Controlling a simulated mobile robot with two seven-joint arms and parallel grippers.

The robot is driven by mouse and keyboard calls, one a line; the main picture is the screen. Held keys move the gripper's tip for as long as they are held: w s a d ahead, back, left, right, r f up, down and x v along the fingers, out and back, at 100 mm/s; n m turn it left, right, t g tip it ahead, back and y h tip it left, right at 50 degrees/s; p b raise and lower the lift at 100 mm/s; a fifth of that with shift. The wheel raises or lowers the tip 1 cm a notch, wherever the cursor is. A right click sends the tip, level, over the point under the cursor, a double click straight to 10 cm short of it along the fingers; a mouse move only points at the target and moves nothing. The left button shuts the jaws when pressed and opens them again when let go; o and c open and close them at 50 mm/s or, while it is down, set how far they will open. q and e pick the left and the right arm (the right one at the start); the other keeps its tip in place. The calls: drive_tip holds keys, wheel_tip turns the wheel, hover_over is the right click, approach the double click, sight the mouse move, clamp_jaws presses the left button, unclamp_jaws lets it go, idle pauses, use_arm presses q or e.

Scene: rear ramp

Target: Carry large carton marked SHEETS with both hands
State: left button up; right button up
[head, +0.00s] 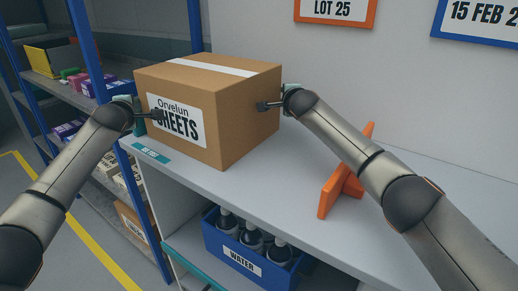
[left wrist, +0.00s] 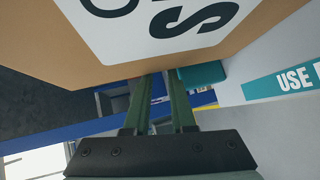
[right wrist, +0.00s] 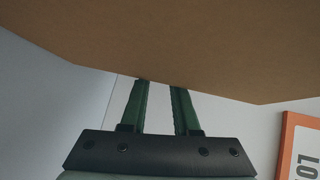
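The large brown carton (head: 235,110) has white tape on top and a label (head: 182,135) reading "Orvelun SHEETS", the first letter partly hidden by my left gripper. It appears to rest upright on the pale counter (head: 240,190). My left gripper (head: 157,115) is at the label face. In the left wrist view its two fingers (left wrist: 160,100) are apart, with nothing seen between them and tips at the carton (left wrist: 70,60). My right gripper (head: 262,106) is at the right face; its fingers (right wrist: 160,105) are also apart, tips meeting the carton (right wrist: 160,45). Exact contact is unclear.
An orange stand (head: 343,185) is on the counter under my right forearm. A blue WATER crate (head: 235,259) with bottles is on the shelf below. Blue-posted shelving (head: 88,50) with goods stands left. The wall behind bears a LOT 25 sign (head: 336,12). The counter's right part is mostly clear.

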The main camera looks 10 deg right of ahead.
use_arm(q)
drive_tip(key=shift+d+r+h, duration=0.15)
drive_tip(key=shift+r+h, duration=0.25)
drive_tip(key=shift+r, duration=0.1)
drive_tip(key=shift+o, duration=0.2)
drive_tip(key=shift+s+a+r, duration=0.1)
drive_tip(key=shift+s+a, duration=0.1)
drive_tip(key=shift+a, duration=0.5)
drive_tip(key=o, duration=0.4)
drive_tip(key=shift+a+f, duration=0.2)
drive_tip(key=shift+a, duration=0.15)
use_arm(e)
drive_tip(key=shift+s+d+r+y, duration=0.15)
drive_tip(key=shift+d+r, duration=0.1)
drive_tip(key=shift+d, duration=0.2)
drive_tip(key=shift+d+r+y, duration=0.15)
drive_tip(key=shift+d+r, duration=0.05)
drive_tip(key=shift+d, duration=0.25)
use_arm(q)
drive_tip(key=shift+o, duration=0.2)
drive_tip(key=shift+a, duration=0.1)
use_arm(e)
drive_tip(key=o, duration=0.5)
drive_tip(key=shift+d, duration=0.1)
use_arm(q)
drive_tip(key=v, duration=0.7)
drive_tip(key=shift+s, duration=0.4)
use_arm(e)
drive_tip(key=shift+v, duration=3.75)
